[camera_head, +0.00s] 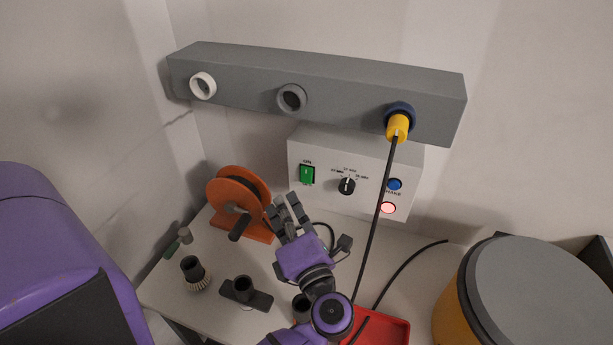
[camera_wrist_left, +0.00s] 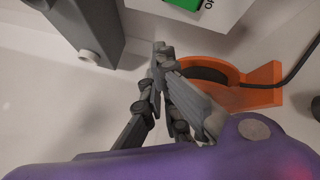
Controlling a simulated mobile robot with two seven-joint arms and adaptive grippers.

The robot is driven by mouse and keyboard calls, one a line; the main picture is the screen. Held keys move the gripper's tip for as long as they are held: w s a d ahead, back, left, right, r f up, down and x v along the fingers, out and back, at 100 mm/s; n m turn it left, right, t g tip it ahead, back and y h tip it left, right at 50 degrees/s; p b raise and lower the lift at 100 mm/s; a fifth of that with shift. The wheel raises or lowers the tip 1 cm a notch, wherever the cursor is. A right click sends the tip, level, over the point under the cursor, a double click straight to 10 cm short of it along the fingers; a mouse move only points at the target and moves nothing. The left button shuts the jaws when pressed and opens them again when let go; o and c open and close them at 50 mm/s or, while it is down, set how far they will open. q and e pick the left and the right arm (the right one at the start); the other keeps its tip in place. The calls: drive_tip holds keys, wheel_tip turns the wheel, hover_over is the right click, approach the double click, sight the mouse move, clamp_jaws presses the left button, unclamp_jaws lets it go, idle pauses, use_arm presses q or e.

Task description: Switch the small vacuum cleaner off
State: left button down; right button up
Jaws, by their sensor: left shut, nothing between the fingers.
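A white control box (camera_head: 335,165) stands at the back of the bench under a grey rail. On its front are a green rocker switch (camera_head: 307,174), a black dial (camera_head: 347,186), a blue button (camera_head: 394,184) and a red lit button (camera_head: 388,208). The green switch also shows at the top edge of the left wrist view (camera_wrist_left: 186,3). My left gripper (camera_head: 286,205) is shut and empty, in front of the box and below the green switch, apart from it. Its closed fingers show in the left wrist view (camera_wrist_left: 159,50). My right gripper is not in view.
An orange cable reel (camera_head: 224,192) stands just left of my gripper. The grey rail (camera_head: 340,90) has a yellow plug (camera_head: 397,128) with a hanging cable. A yellow drum with grey lid (camera_head: 540,290) stands right, a red tray (camera_head: 395,330) in front. Black nozzles (camera_head: 243,288) lie front left.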

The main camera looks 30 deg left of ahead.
sight(307, 175)
use_arm(q)
drive_tip(key=w+a+f, duration=0.1)
drive_tip(key=w, duration=0.4)
drive_tip(key=shift+w+a+b, duration=0.2)
drive_tip(key=shift+w+b, duration=0.2)
drive_tip(key=shift+b, duration=0.05)
drive_tip(key=shift+w, duration=0.15)
idle(1.0)
drive_tip(key=shift+w+a, duration=0.1)
drive_tip(key=shift+w, duration=0.15)
drive_tip(key=shift+w, duration=0.1)
idle(0.4)
